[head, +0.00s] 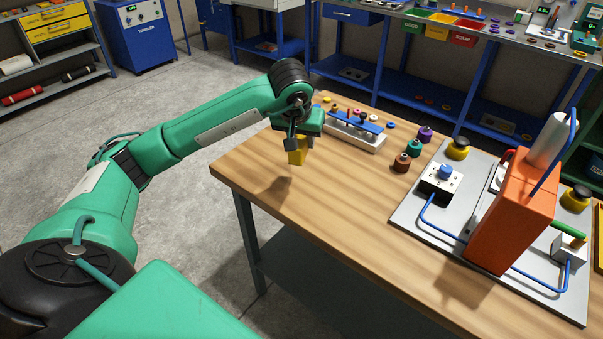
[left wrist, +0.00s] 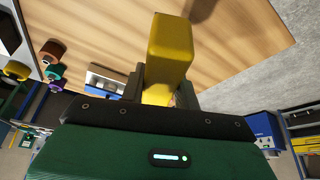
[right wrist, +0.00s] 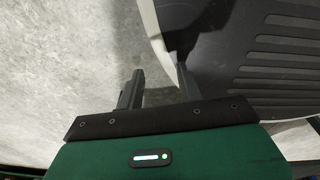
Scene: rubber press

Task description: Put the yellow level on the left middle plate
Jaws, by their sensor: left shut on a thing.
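The yellow level (head: 297,153) is a yellow block held above the near-left part of the wooden table. My left gripper (head: 299,140) is shut on it. In the left wrist view the level (left wrist: 168,50) sticks out between the two fingers, clear of the tabletop. My right gripper (right wrist: 158,88) shows only in the right wrist view; its fingers are apart with nothing between them, over grey floor. I cannot pick out a left middle plate for certain. A grey base board (head: 418,208) on the table's right carries an orange block (head: 512,215) and small fixtures.
A white rack with a blue bar (head: 357,125) stands right of the level.

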